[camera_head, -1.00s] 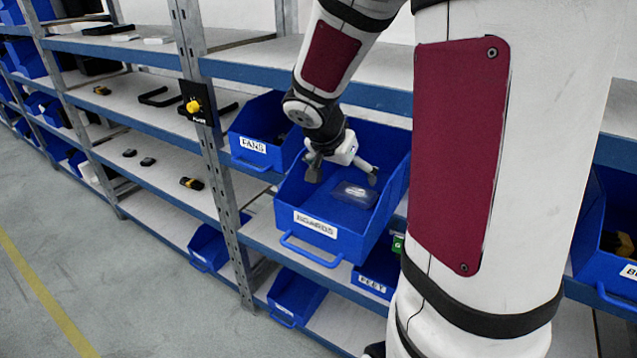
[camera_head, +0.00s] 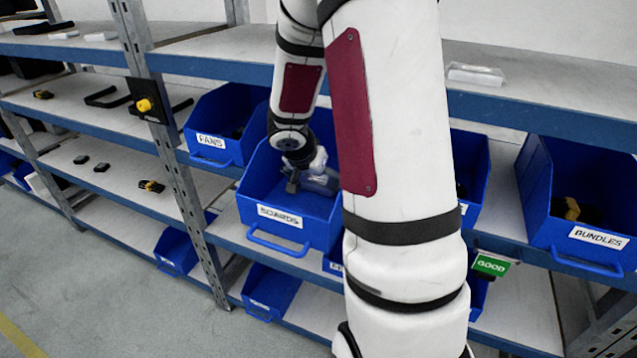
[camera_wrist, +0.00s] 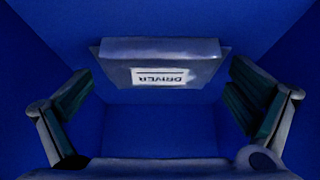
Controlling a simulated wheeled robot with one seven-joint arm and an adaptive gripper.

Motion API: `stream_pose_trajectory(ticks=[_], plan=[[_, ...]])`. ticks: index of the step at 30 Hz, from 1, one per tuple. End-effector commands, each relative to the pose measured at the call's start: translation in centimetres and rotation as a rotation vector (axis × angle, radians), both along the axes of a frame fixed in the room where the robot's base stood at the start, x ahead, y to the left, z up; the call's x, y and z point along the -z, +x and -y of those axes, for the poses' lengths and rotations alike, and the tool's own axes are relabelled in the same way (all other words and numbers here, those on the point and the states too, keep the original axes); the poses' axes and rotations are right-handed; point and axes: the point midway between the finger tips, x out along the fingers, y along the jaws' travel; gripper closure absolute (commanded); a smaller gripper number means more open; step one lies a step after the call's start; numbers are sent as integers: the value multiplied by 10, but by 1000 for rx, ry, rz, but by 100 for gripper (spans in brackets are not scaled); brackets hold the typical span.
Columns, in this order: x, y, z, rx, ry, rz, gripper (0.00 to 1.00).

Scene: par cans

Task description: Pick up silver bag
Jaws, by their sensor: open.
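The silver bag (camera_wrist: 160,50) lies in the blue BOARDS bin (camera_head: 290,222), with a white label reading DRIVER upside down in the wrist view. In the head view the bag (camera_head: 322,182) is partly hidden by my gripper (camera_head: 305,180), which is down inside the bin. In the wrist view my gripper (camera_wrist: 162,88) is open, one finger at the left and one at the right. The bag is toward the top of that picture, between the two fingertips across its width. Nothing is gripped. I cannot tell the height left between the fingertips and the bag.
The bin's blue walls surround my gripper closely. The FANS bin (camera_head: 214,160) stands to the left and the BUNDLES bin (camera_head: 590,254) to the right. A shelf edge (camera_head: 520,112) runs above.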

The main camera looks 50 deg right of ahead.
Motion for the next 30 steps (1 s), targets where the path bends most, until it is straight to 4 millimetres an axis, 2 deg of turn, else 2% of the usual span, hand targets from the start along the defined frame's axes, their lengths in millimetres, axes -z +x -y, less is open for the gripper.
stream_pose_trajectory(ticks=[5,11,26,30], plan=[[0,0,0,0,0,0,0],[0,0,0,0,0,0,45],[-5,0,-2,-1,-2,1,46],[-20,-1,-3,2,-3,4,46]])
